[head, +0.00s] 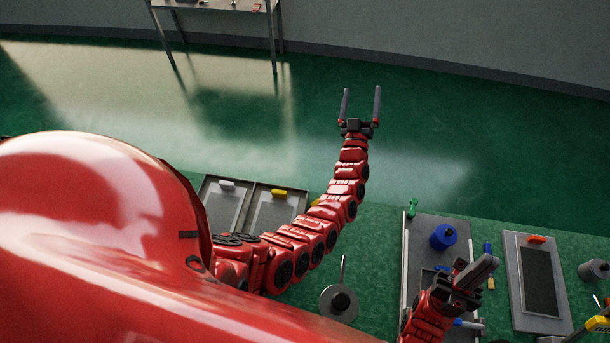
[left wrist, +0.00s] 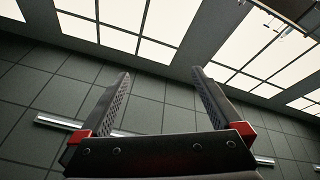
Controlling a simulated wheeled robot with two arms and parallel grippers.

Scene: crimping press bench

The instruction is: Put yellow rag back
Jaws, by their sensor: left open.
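I cannot make out a yellow rag in either view. A small yellow block-like piece (head: 280,193) sits at the back of a grey tray (head: 268,217), too small to identify. My left gripper (head: 360,103) is open and empty, raised beyond the far edge of the bench with its fingers pointing away. In the left wrist view its two fingers (left wrist: 163,92) stand wide apart with nothing between them. My right gripper (head: 482,270) is over the grey board at the right; its fingers overlap in this view, so its opening is unclear.
A grey board (head: 420,246) holds a blue spool (head: 443,236). Right of it lie a framed dark panel (head: 515,270) and a yellow-handled tool (head: 597,323). A round grey base with a rod (head: 339,302) stands near my left arm. Green floor lies beyond the bench.

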